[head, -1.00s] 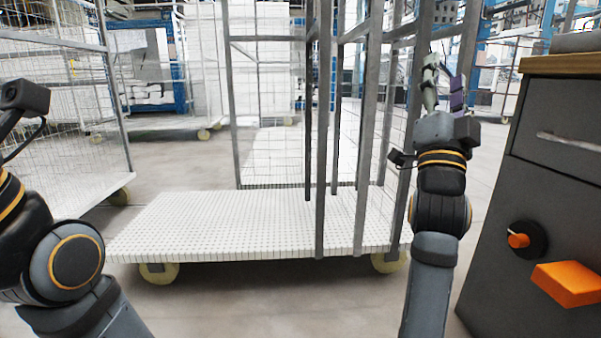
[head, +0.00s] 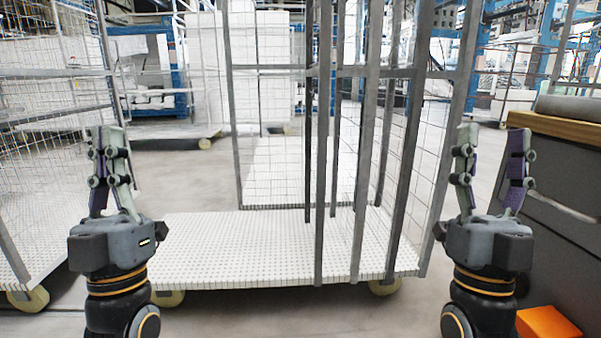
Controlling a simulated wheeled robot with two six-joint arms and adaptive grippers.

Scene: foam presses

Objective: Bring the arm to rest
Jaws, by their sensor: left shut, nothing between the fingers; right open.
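My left gripper (head: 106,135) points up at the left of the head view. Its fingers are together with nothing between them. My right gripper (head: 493,135) points up at the right, its two fingers spread wide and empty. Both arms stand upright at about the same height, one on each side of the wheeled cart. Neither gripper holds anything.
A wire-sided cart with a white platform (head: 270,245) stands between my arms. Another mesh cart (head: 45,150) is at the left. A dark cabinet with a wooden top (head: 560,128) is close to my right gripper. An orange block (head: 545,323) shows below it.

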